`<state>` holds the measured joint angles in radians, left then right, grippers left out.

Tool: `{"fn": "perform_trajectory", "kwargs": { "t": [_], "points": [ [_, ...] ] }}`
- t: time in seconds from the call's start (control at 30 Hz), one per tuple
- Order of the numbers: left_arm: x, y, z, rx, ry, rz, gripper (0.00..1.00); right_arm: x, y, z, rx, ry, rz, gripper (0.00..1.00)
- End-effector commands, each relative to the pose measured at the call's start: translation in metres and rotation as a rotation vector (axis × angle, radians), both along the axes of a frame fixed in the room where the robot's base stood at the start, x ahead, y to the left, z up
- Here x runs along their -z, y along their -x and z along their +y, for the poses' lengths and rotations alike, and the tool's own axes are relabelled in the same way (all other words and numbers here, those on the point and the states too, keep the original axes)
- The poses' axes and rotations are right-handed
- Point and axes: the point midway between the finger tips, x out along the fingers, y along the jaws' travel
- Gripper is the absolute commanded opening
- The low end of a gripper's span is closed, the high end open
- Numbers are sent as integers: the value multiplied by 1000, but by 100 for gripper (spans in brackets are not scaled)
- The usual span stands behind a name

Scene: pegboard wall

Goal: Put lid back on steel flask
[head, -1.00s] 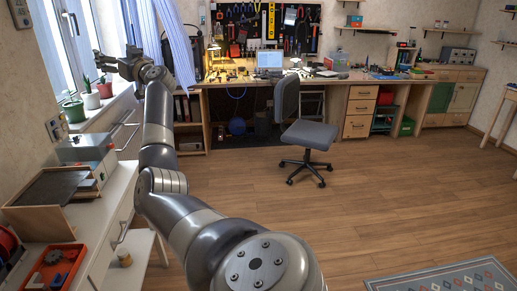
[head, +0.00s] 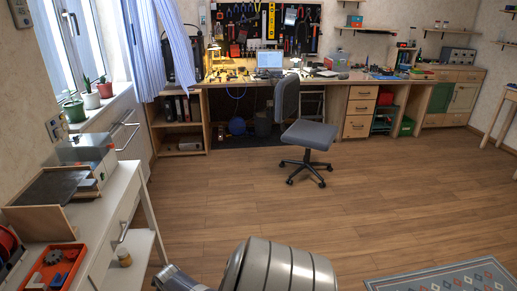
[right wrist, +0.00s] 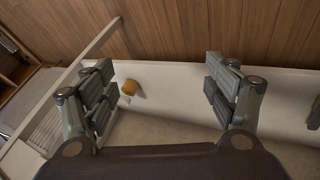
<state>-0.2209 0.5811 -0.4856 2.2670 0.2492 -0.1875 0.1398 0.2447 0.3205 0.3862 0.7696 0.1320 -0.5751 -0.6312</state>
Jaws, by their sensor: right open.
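I cannot make out a steel flask or its lid in either view. My right gripper (right wrist: 160,88) shows in the right wrist view with its two fingers wide apart and nothing between them that it holds. It is above a pale surface. A small orange-brown object (right wrist: 129,87) lies on that surface, near the left finger; I cannot tell what it is. In the head view only a grey arm link of mine shows at the bottom, with no gripper. My left gripper is not in view.
A white side table (head: 118,215) stands at the left with an orange tray (head: 57,268) on it. A small jar (head: 125,257) stands on its lower shelf. The long workbench (head: 325,77) holds a laptop (head: 269,62). An office chair (head: 305,135) stands before it. The middle floor is clear.

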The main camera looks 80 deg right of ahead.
Motion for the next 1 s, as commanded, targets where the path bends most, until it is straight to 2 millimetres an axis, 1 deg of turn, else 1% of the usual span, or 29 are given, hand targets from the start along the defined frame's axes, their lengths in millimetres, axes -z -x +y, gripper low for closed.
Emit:
{"fn": "perform_trajectory", "kwargs": {
  "t": [0.03, 0.07, 0.1, 0.17, 0.2, 0.27, 0.3, 0.37, 0.4, 0.47, 0.5, 0.6, 0.7, 0.8, 0.9, 1.0],
  "points": [
    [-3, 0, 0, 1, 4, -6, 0, 33, 30, 27, -17, -15, 50, 79],
    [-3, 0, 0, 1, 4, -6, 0, 50, 46, 42, -23, -26, 71, 79],
    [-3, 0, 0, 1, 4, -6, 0, 70, 67, 61, -31, -38, 96, 79],
    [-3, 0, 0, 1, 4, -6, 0, 99, 102, 91, -43, -59, 135, 79],
    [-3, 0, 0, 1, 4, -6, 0, 116, 126, 111, -51, -76, 158, 79],
    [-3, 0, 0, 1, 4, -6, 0, 140, 164, 142, -61, -103, 193, 79],
    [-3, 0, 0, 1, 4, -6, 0, 154, 190, 162, -69, -122, 215, 79],
    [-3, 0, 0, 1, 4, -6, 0, 171, 229, 192, -77, -152, 247, 79],
    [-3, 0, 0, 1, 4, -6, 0, 180, 254, 211, -82, -173, 267, 79],
    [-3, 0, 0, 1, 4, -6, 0, 191, 290, 237, -86, -203, 292, 79],
    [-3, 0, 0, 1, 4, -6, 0, 196, 311, 253, -89, -222, 307, 79],
    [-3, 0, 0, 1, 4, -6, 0, 204, 356, 285, -93, -264, 339, 79],
    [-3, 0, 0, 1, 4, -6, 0, 207, 385, 306, -95, -292, 358, 79],
    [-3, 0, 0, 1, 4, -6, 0, 208, 401, 318, -94, -308, 370, 79],
    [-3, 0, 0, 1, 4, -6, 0, 209, 406, 322, -93, -314, 372, 79],
    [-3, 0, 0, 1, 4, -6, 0, 209, 406, 322, -93, -314, 372, 79]
  ]
}}
